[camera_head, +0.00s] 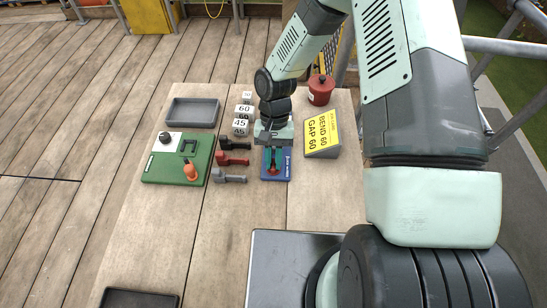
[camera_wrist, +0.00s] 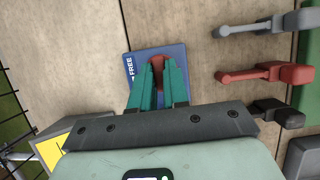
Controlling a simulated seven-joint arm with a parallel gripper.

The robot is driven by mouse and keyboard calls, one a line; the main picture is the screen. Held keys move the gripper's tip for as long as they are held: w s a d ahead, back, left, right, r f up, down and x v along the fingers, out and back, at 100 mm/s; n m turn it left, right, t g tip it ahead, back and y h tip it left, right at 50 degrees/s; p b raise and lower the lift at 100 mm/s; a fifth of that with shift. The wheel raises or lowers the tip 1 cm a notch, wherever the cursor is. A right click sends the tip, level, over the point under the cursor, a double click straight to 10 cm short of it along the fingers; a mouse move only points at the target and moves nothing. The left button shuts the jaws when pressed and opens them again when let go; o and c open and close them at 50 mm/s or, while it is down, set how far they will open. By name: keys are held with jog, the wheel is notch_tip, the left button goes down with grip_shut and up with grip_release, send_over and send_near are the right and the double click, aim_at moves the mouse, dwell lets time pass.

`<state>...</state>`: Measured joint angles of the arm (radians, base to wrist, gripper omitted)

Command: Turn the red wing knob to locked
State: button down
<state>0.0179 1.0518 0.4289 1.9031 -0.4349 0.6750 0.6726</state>
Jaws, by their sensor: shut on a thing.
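The red wing knob (camera_wrist: 158,60) sits on a blue plate (camera_wrist: 178,50) in the wrist view. The word FREE shows along the plate's left edge. The fingers and wrist cover part of the plate, and no locked mark can be made out. My gripper (camera_wrist: 157,68) has its green fingers on either side of the knob, shut on it. The wing's exact angle is hard to tell between the fingers. In the head view the blue plate (camera_head: 284,173) lies on the wooden table under my gripper (camera_head: 272,165).
Left of the plate lie black (camera_head: 234,145), red (camera_head: 232,159) and grey (camera_head: 229,178) handled pieces. A green board (camera_head: 152,173) and a grey tray (camera_head: 192,112) stand farther left. A yellow sign (camera_head: 322,132) and a red pot (camera_head: 320,91) are at the right. Numbered blocks (camera_head: 243,111) stand behind.

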jog(key=shift+n, duration=0.3)
jog(key=n, duration=0.2)
jog(key=n+h, duration=0.1)
jog(key=shift+a+n+h, duration=0.15)
jog(key=shift+n+h, duration=0.15)
jog(key=shift+n, duration=0.1)
jog(key=n, duration=0.2)
jog(key=n+t+h, duration=0.1)
jog(key=n, duration=0.1)
jog(key=shift+a+n+h, duration=0.1)
jog(key=shift+n+h, duration=0.2)
jog(key=n, duration=0.2)
jog(key=n+t+h, duration=0.1)
jog(key=n, duration=0.1)
jog(key=shift+s+a+t, duration=0.1)
jog(key=shift+s+t, duration=0.05)
jog(key=shift+t, duration=0.15)
jog(key=shift+s+n+t, duration=0.1)
jog(key=shift+n+t, duration=0.8)
jog(key=shift+n, duration=1.5)
jog(key=c, duration=1.1)
grip_release()
jog(key=v, duration=1)
jog(key=shift+s+a+r, duration=0.1)
jog(key=shift+a+r, duration=0.15)
jog(key=shift+r, duration=0.1)
